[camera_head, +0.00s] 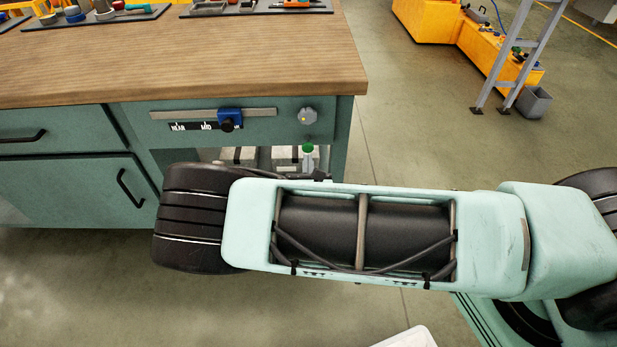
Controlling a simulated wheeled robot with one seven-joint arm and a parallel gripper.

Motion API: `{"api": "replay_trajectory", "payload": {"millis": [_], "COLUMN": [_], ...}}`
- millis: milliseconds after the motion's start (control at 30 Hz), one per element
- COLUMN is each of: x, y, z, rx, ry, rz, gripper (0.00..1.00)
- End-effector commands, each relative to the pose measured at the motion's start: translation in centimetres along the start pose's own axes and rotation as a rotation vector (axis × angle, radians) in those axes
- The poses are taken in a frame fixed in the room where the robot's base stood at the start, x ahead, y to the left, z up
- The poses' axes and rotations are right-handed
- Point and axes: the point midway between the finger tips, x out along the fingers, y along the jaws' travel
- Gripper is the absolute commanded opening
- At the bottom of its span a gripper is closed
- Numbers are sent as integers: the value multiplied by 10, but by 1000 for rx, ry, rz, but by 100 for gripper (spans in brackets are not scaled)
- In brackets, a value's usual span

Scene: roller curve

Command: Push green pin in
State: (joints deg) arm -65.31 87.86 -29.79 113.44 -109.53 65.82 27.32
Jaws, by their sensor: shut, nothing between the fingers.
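The green pin (308,149) has a round green head on a pale stem. It stands at the lower right of the teal cabinet front (290,128), in front of an open recess. Its lower part is hidden behind my arm. My arm lies across the picture from the right, just below the pin. My gripper is not visible; it is out of sight beyond or behind the arm. I cannot tell how far in the pin sits.
Above the recess, a blue slider (229,117) sits on a grey rail (180,115) over a partly covered label strip. A grey knob (307,115) is to its right. The wooden worktop (200,60) overhangs the cabinet. Floor right of the cabinet is clear.

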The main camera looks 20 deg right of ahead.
Motion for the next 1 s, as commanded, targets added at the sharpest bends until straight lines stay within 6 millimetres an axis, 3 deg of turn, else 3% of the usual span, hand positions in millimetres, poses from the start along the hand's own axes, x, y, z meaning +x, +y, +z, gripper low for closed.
{"api": "replay_trajectory", "payload": {"millis": [200, 633, 833, 1000], "x": [19, 24, 48, 54], "y": [0, 0, -1, 0], "z": [0, 0, 2, 1], "rx": [0, 0, 0, -1], "ry": [1, 0, -1, -1], "rz": [0, -1, -2, 0], "gripper": [0, 0, 0, 0]}}
